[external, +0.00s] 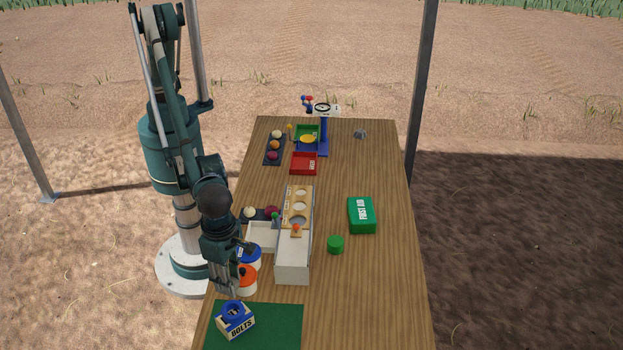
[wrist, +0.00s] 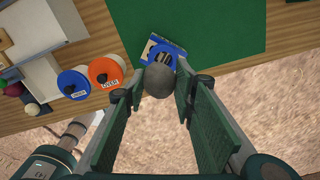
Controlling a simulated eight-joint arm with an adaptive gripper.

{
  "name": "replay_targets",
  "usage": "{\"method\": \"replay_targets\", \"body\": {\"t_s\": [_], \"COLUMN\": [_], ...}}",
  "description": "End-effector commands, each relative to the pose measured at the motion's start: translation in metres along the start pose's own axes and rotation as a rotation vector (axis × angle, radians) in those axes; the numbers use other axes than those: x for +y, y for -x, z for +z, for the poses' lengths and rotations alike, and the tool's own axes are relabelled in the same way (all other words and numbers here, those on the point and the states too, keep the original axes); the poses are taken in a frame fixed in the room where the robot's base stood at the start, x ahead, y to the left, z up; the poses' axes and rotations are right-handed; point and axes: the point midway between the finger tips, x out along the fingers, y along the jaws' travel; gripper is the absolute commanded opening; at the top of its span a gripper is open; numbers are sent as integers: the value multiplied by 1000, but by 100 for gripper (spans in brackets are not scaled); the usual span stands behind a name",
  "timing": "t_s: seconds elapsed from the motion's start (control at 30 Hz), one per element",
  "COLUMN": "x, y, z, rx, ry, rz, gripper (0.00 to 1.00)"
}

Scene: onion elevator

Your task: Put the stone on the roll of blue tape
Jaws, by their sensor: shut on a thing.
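My gripper (wrist: 165,85) is shut on a round grey stone (wrist: 160,81), held between its fingertips. In the external view my gripper (external: 228,288) hangs over the near left part of the table, and the stone cannot be made out there. The roll of blue tape (external: 233,308) lies on top of a white and blue box marked BOLTS (external: 238,326). In the wrist view the blue tape (wrist: 155,50) shows just beyond the stone, partly covered by it. I cannot tell how high the stone is above the tape.
The BOLTS box stands on a green mat (external: 280,325). An orange-lidded tub (external: 245,278) and a blue-lidded tub (external: 252,257) stand close behind my gripper.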

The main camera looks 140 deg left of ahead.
Motion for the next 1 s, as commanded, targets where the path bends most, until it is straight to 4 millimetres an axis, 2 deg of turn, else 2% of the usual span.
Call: {"method": "replay_targets", "body": {"t_s": [0.13, 0.57, 0.67, 1.0], "x": [-8, -9, -9, -8], "y": [1, -2, -10, -54], "z": [-4, -5, -4, -4], "rx": [0, 0, 0, 0], "ry": [-14, -14, -14, -14], "rz": [0, 0, 0, 0], "gripper": [12, 12, 12, 12]}}
